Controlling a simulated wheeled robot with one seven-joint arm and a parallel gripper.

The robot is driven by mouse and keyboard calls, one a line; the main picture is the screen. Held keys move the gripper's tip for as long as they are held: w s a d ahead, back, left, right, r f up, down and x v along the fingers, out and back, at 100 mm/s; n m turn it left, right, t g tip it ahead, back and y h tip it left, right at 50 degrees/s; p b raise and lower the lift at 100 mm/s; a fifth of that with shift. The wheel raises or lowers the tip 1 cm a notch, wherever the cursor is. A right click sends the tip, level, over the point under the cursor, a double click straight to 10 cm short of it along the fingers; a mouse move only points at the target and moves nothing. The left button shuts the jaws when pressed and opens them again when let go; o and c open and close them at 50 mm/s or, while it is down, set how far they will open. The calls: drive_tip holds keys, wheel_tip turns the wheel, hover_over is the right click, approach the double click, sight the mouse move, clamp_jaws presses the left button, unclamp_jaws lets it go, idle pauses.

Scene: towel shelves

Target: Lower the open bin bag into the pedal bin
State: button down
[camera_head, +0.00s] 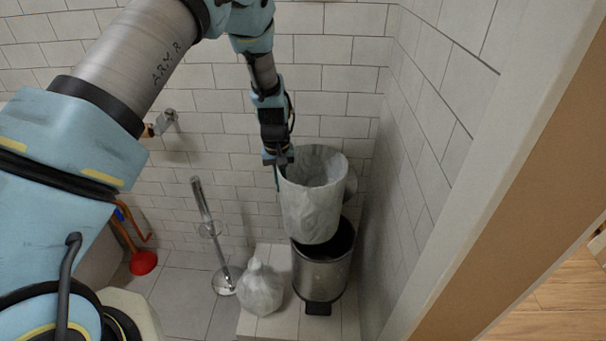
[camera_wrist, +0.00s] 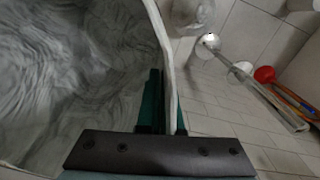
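The open bin bag (camera_head: 312,212) is pale grey and translucent, hanging upright with its mouth wide open. My gripper (camera_head: 279,168) is shut on the left side of its rim. In the wrist view, the rim of the bag (camera_wrist: 75,70) passes between the two dark green fingers of my gripper (camera_wrist: 168,105). The pedal bin (camera_head: 318,283) is a steel cylinder with a black rim and a black pedal. The bag's bottom overlaps the bin's dark opening in the head view; I cannot tell whether it is inside. The bag hides part of the bin's mouth.
A tied, full bag (camera_head: 260,289) stands left of the bin. A chrome stand (camera_head: 224,255) and a red plunger (camera_head: 143,262) are farther left. The tiled right wall (camera_head: 420,130) is close to the bin. A wooden-edged door frame (camera_head: 500,200) is at right.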

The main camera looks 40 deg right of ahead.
drive_tip(key=s+d, duration=0.2)
drive_tip(key=d, duration=0.1)
drive_tip(key=shift+s+d+f, duration=0.1)
drive_tip(key=shift+d+f, duration=0.05)
drive_tip(key=shift+d, duration=0.05)
drive_tip(key=shift+p, duration=0.3)
